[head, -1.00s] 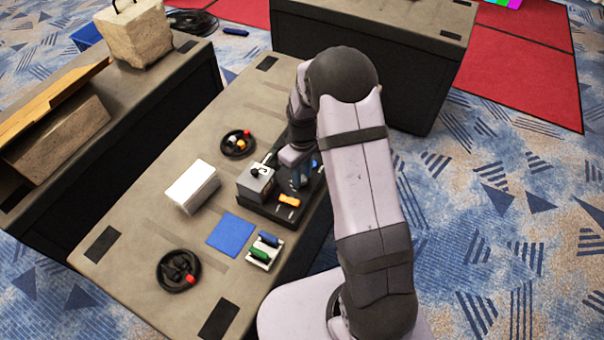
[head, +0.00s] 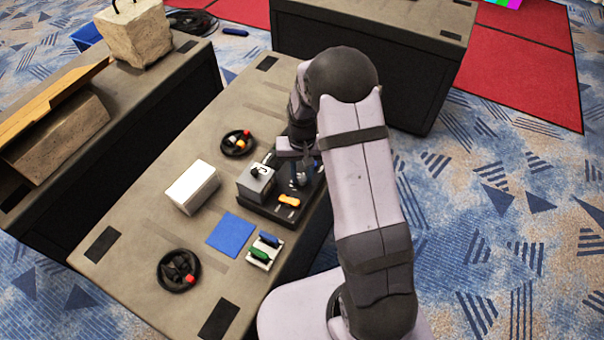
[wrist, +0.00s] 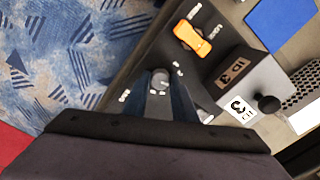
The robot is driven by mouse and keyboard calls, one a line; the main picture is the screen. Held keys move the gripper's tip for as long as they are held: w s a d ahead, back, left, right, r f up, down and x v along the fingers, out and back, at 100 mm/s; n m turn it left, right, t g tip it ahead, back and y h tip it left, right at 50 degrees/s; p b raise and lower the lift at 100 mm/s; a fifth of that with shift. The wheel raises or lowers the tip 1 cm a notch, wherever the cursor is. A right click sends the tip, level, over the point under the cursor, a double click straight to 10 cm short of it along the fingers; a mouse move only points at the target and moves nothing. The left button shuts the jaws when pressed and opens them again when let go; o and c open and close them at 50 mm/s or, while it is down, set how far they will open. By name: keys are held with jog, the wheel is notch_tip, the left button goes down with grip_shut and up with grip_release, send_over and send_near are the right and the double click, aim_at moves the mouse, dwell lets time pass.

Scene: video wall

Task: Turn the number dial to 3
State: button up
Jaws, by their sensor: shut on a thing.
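The number dial is a small round grey knob (wrist: 160,79) on the black panel (wrist: 155,50), seen in the wrist view. My gripper (wrist: 161,88) has its two dark blue fingers on either side of the knob and is shut on it. White printed labels surround the dial, too small to read; which number it points to cannot be told. In the head view my gripper (head: 299,179) is down at the panel, and it and my arm hide the dial.
An orange handle (head: 289,200) sits on the panel beside the dial. A grey box (head: 256,184) with a black knob and a label with a 3 stands close by. A white block (head: 192,187), blue square (head: 230,235) and two black round trays share the table.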

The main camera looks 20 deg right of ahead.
aim_at(302, 178)
jog(key=shift+m, duration=0.3)
jog(key=o, duration=1)
jog(key=shift+o, duration=0.2)
jog(key=shift+r, duration=0.1)
jog(key=shift+r+b, duration=0.8)
jog(key=shift+r, duration=2.8)
